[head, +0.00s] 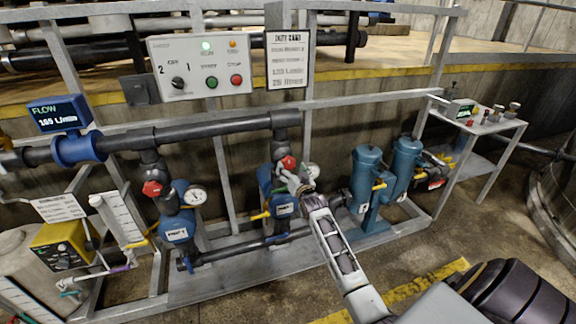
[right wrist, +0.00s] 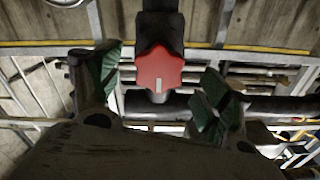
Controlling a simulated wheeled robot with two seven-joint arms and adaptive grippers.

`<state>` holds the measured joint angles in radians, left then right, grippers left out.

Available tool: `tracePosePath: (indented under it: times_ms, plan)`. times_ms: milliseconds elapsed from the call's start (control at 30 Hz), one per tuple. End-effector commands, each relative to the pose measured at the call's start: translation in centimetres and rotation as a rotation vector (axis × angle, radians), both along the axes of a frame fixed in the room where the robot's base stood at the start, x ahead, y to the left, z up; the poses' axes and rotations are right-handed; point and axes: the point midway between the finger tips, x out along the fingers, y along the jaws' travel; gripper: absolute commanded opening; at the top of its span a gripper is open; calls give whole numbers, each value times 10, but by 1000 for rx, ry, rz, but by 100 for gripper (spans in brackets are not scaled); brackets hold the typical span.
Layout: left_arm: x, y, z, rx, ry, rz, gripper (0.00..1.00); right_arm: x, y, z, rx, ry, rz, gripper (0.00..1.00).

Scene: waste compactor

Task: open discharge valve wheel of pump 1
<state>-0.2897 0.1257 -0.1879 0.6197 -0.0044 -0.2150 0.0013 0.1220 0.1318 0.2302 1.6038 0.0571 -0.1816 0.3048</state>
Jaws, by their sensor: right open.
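A red valve wheel (head: 287,163) sits on the right-hand pump's riser pipe, below the dark horizontal header. My right gripper (head: 298,183) is just in front of and below it. In the right wrist view the red wheel (right wrist: 159,68) is lobed, with a pale mark near its lower edge. The green-padded fingers are spread open, one on each side of it, with visible gaps. Contact does not show. The blue pump body (head: 265,180) is partly behind my gripper. A second red wheel (head: 152,188) is on the left-hand pump. My left gripper is out of view.
A control panel (head: 200,67) with a lit green lamp hangs above. The flow display (head: 58,112) reads about 165 L/min. Two blue filter cylinders (head: 366,180) stand right of my gripper. A pressure gauge (head: 312,171) is close beside it. Open floor lies in front of the skid.

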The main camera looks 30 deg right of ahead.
Motion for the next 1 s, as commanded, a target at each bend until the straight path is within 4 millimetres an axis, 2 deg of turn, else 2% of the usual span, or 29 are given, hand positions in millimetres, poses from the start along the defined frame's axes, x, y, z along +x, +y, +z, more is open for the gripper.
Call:
tracePosePath:
  times_ms: [267,500,733,967,1000]
  plan:
    - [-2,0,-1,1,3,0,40,23,-6,1,0,0,0,78]
    - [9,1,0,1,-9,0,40,36,-9,1,0,-1,-1,78]
    - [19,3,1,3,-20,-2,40,41,-10,0,0,0,-1,78]
    - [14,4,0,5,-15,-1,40,41,-10,0,0,0,0,78]
    - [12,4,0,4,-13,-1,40,41,-10,0,0,0,0,75]
